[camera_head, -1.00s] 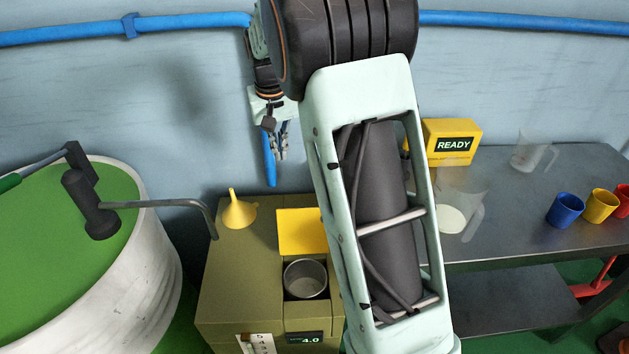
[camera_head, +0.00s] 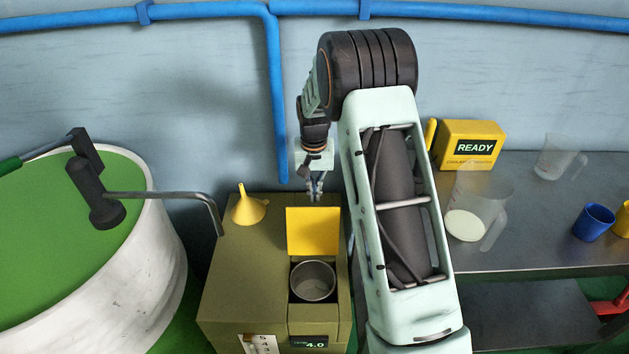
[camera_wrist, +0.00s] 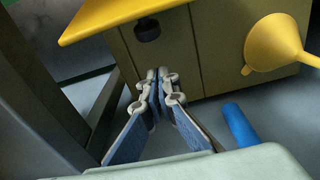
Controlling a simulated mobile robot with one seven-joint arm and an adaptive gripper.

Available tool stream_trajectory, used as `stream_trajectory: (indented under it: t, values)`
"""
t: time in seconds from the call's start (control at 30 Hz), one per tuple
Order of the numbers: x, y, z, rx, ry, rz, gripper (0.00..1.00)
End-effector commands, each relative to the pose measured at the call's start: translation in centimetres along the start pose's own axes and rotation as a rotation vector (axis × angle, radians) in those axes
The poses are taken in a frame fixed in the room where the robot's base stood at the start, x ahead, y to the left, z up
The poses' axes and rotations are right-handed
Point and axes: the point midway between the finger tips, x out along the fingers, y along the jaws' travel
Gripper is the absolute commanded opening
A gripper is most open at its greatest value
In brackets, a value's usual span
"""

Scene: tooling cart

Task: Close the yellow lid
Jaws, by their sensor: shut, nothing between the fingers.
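The yellow lid (camera_head: 313,231) stands raised at the back of the opening in the olive box (camera_head: 238,280). In front of it, the opening holds a round metal cup (camera_head: 313,281). My gripper (camera_head: 316,196) points down behind the lid, near its upper edge. In the wrist view the closed fingertips (camera_wrist: 157,74) are beside the olive box, below the yellow lid (camera_wrist: 115,14), with nothing between them. I cannot tell whether they touch the box or lid.
A yellow funnel (camera_head: 249,206) sits on the box, left of the lid. A white drum with a green top (camera_head: 70,225) stands at left. A steel bench (camera_head: 540,235) at right holds jugs, cups and a yellow READY box (camera_head: 467,144). A blue pipe (camera_head: 278,110) runs down the wall.

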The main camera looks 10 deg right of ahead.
Motion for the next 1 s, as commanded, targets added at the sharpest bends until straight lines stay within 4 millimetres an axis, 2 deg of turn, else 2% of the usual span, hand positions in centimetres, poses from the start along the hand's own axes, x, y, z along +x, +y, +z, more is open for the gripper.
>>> stream_trajectory:
  t: [0.03,0.33,1.0]
  values:
    - [-0.9,-0.1,0.7,-0.002,0.004,-0.001,0.0]
    - [-1.6,-0.1,3.2,-0.001,0.003,-0.001,0.0]
    - [-1.8,-0.2,3.1,-0.001,0.026,-0.002,0.0]
